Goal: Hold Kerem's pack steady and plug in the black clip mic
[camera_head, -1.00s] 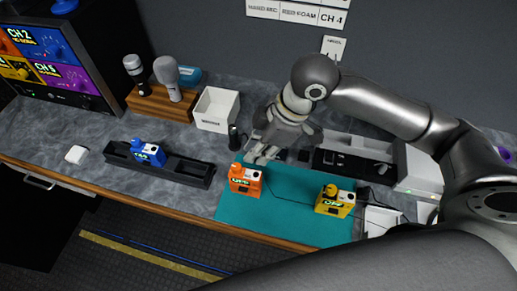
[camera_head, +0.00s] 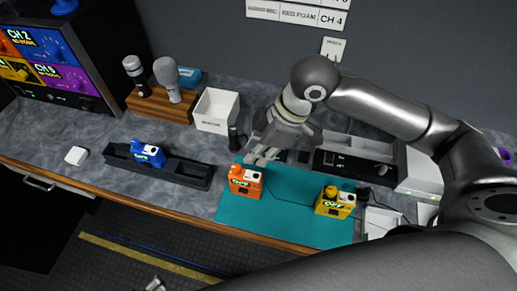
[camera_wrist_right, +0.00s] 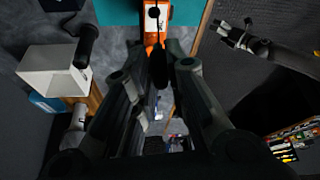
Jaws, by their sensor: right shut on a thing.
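An orange pack (camera_head: 245,181) stands on the teal mat (camera_head: 285,225) near its left edge. It also shows at the top of the right wrist view (camera_wrist_right: 155,14), with a round black spot on its face. My right gripper (camera_head: 262,155) is just behind it, shut on a slim black piece (camera_wrist_right: 159,68), which looks like the clip mic's plug end. The piece appears apart from the pack. A thin dark cable crosses the mat. My left gripper (camera_head: 155,284) shows at the bottom edge, its fingers apart, empty and away from the pack. I cannot read the pack's name.
A yellow pack (camera_head: 335,202) stands on the mat's right side. A blue pack (camera_head: 149,153) sits in a black rack (camera_head: 190,171). A white bin (camera_head: 216,110), a wooden mic stand (camera_head: 160,104) and a black cylinder (camera_head: 233,137) are behind.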

